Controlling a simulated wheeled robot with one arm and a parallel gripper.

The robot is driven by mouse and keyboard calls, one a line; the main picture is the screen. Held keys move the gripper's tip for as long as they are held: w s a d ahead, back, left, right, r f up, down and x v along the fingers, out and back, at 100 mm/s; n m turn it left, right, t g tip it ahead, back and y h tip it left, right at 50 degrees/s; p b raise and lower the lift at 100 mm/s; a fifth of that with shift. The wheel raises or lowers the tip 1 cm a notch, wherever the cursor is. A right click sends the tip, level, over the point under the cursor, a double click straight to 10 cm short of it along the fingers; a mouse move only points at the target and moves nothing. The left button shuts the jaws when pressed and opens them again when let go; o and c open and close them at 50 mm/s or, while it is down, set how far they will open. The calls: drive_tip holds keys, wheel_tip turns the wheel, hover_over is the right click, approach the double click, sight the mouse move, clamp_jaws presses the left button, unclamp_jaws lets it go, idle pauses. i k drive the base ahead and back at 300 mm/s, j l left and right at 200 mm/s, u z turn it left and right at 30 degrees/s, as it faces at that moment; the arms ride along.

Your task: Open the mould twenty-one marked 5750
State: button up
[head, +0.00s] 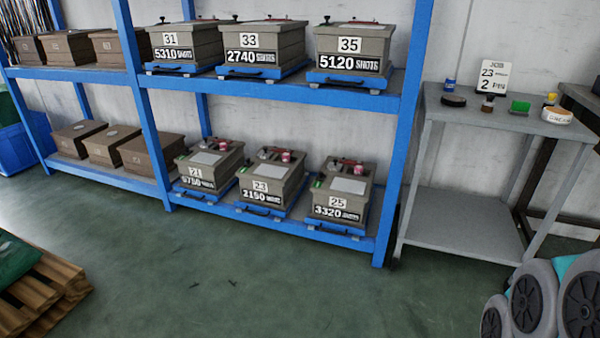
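The mould marked 21 (208,166) stands on the lower shelf of the blue rack, at the left of a row of three. Its front label is small and reads about 5750 SHOTS. It is a grey-beige block on a blue base with a handle at the front. A light plate, a red part and a pinkish-red piece show on its top. It looks closed as far as I can tell. My gripper is not in view.
Moulds 23 (270,183) and 25 (341,193) stand right of it. Moulds 31 (184,47), 33 (262,46) and 35 (361,46) sit above. A grey table (450,120) holds small items. A pallet (45,295) lies left. The green floor (260,280) before the rack is clear.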

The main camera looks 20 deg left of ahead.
sight(206, 174)
drive_tip(key=u, duration=1.45)
drive_tip(key=i, duration=0.75)
drive_tip(key=i+z, duration=0.15)
drive_tip(key=i, duration=0.55)
drive_tip(key=i+j, duration=0.1)
drive_tip(key=i, duration=0.65)
drive_tip(key=i+j+z, duration=0.1)
drive_tip(key=i, duration=0.65)
